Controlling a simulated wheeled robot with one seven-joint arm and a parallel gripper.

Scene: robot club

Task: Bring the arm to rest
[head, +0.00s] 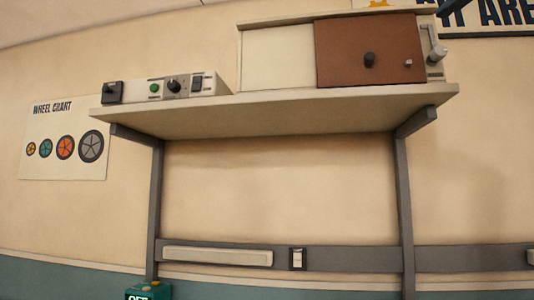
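My arm and my gripper are not in the head view, so their pose and finger state are hidden. The view looks up at a pale shelf (270,115) on the wall, held by dark grey uprights and brackets.
A control panel (165,89) with a green button, a knob and switches sits on the shelf's left. A cabinet (278,58) with a brown door (368,50) stands right. Below are a grey rail (345,259) and a green device (148,291), cut off. A wheel chart (64,140) hangs left.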

